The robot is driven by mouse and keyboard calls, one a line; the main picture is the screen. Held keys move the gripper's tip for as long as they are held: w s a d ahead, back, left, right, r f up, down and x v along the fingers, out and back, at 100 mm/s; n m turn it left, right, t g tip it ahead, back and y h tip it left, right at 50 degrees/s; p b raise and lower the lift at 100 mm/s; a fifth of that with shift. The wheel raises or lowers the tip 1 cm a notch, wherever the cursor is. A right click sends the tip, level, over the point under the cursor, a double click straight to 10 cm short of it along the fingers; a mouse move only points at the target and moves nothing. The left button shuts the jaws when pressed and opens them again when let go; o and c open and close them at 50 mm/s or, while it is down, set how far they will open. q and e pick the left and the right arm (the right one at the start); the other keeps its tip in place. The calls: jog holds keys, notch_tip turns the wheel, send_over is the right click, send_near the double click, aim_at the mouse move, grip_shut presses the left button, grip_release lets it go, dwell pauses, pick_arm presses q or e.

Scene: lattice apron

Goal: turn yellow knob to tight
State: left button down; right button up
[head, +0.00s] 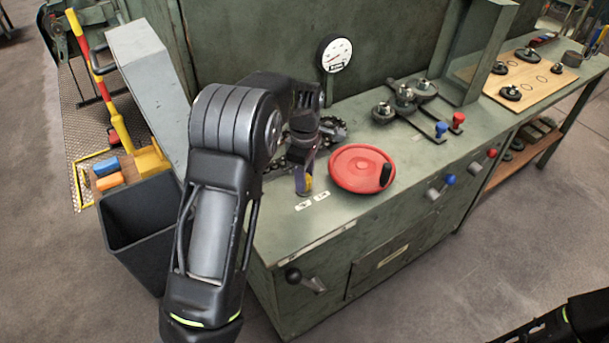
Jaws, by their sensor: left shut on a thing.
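The yellow knob (308,184) shows as a small patch low beside my left gripper, on the green bench top left of the red handwheel. My left gripper (303,182) reaches down over it from above and is shut on it; the fingers and wrist hide most of the knob. Two small white labels (312,201) lie on the bench just in front of the knob; their writing is too small to read. Only part of my right arm shows in the lower right corner, without its gripper.
The red handwheel (361,168) with a black handle stands close right of the knob. A dial gauge (335,54) is behind. Black round parts (404,95) and blue and red levers (457,120) are farther right. A dark bin (146,218) stands left of the bench.

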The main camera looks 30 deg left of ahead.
dwell(0.3)
pick_arm(q)
jog(key=c, duration=0.9)
grip_release()
jog(key=shift+r, duration=0.1)
notch_tip(320, 180, up, 8)
jog(key=shift+f+b, duration=0.2)
jog(key=shift+b, duration=0.15)
jog(key=shift+r, duration=0.1)
